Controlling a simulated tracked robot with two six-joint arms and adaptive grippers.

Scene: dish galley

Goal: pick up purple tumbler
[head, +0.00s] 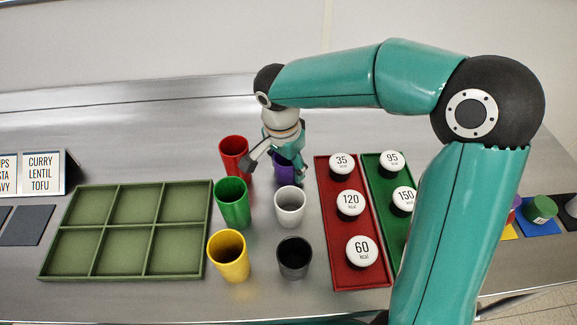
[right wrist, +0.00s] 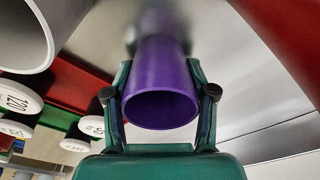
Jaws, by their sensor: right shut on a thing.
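The purple tumbler (right wrist: 160,75) is between the two fingers of my right gripper (right wrist: 160,93) in the right wrist view, its open mouth facing the camera. The fingers touch it on both sides. In the head view only part of the purple tumbler (head: 284,172) shows below my right gripper (head: 268,160), behind the white tumbler (head: 290,207). The gripper is shut on it. I cannot tell whether its base touches the counter. The red tumbler (head: 234,153) is just left of it. My left gripper is not in view.
Green (head: 233,202), yellow (head: 229,255) and black (head: 294,258) tumblers stand near. A green six-compartment tray (head: 91,232) lies left, empty. A red tray (head: 376,268) and a green tray (head: 377,180) hold white kcal-labelled pieces at right. The counter behind is clear.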

